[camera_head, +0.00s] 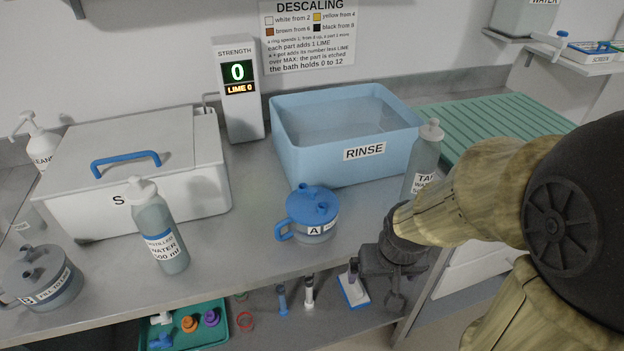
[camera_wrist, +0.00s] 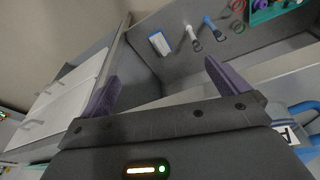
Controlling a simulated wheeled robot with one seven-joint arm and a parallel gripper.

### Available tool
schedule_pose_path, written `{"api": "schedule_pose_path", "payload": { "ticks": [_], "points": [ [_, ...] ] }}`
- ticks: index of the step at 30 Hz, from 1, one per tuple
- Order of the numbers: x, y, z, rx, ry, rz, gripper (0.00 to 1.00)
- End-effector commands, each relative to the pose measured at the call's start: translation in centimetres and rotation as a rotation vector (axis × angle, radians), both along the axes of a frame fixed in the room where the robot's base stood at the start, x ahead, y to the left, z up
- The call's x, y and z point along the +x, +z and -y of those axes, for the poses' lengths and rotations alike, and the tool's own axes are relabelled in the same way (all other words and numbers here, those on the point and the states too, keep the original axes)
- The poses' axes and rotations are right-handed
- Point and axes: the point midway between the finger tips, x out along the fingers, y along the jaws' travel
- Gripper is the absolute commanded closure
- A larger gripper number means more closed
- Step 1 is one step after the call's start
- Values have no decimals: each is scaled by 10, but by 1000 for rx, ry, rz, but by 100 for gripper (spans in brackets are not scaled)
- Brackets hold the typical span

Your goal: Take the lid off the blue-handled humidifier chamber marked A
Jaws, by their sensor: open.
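The humidifier chamber marked A (camera_head: 316,230) stands on the counter in front of the rinse basin. Its blue lid (camera_head: 312,202) is on, with ports on top, and a blue handle (camera_head: 284,231) sticks out at its left. My gripper (camera_head: 392,290) is open and empty, to the right of the chamber and near the counter's front edge, apart from the chamber. In the wrist view my two fingers (camera_wrist: 160,82) point toward the lower shelf and cabinet. The label A and part of the blue handle show there at the right edge.
A second chamber marked B (camera_head: 42,280) stands at the far left. A distilled water bottle (camera_head: 160,235), a white lidded bath (camera_head: 100,195), the blue rinse basin (camera_head: 345,152) and a tap water bottle (camera_head: 422,165) surround chamber A. Brushes and a green tray (camera_head: 185,335) lie on the lower shelf.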

Motion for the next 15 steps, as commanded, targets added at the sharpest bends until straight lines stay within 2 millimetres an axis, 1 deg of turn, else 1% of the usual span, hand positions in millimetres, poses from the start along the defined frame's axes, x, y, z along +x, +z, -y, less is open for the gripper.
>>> {"api": "schedule_pose_path", "payload": {
  "ticks": [1, 15],
  "points": [
    [0, 27, 0, 0, 0, 0, 0],
    [1, 145, 0, 0, -1, -1, 0]
  ]
}}
